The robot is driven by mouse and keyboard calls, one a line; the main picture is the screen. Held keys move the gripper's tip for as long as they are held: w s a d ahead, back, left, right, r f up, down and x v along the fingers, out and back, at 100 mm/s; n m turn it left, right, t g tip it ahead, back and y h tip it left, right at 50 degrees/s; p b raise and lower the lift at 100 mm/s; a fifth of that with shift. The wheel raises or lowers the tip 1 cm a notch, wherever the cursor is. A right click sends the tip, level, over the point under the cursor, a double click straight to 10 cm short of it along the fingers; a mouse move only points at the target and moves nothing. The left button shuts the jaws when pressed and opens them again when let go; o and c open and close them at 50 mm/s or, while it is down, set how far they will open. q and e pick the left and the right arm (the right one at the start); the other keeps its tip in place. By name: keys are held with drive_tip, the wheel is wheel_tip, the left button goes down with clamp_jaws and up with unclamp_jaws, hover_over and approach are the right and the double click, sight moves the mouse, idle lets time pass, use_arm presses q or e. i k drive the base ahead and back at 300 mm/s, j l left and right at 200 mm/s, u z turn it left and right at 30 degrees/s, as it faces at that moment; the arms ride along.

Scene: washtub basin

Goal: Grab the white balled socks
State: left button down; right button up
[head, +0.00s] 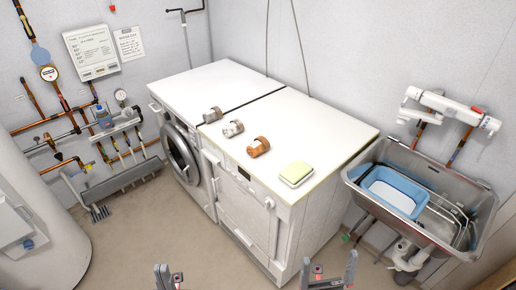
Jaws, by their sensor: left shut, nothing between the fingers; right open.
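Three balled socks lie in a row on the white top of the two machines in the head view. The white balled socks (233,128) are in the middle. A grey-brown pair (212,114) lies behind them to the left, and an orange-brown pair (259,147) lies in front to the right. My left gripper (168,272) is shut and empty at the bottom edge. My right gripper (330,272) is open and empty at the bottom edge, right of the middle. Both are well apart from the socks.
A pale green and white block (296,174) lies near the front right corner of the machine top (330,130). A metal sink (470,190) with a blue tub (372,190) stands to the right. Pipes and a white tank (50,230) are at the left.

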sight(235, 127)
drive_tip(key=i+j+z, duration=0.2)
drive_tip(key=i+j, duration=0.2)
drive_tip(key=i+j+z, duration=0.15)
drive_tip(key=i+j, duration=0.2)
drive_tip(key=j, duration=0.3)
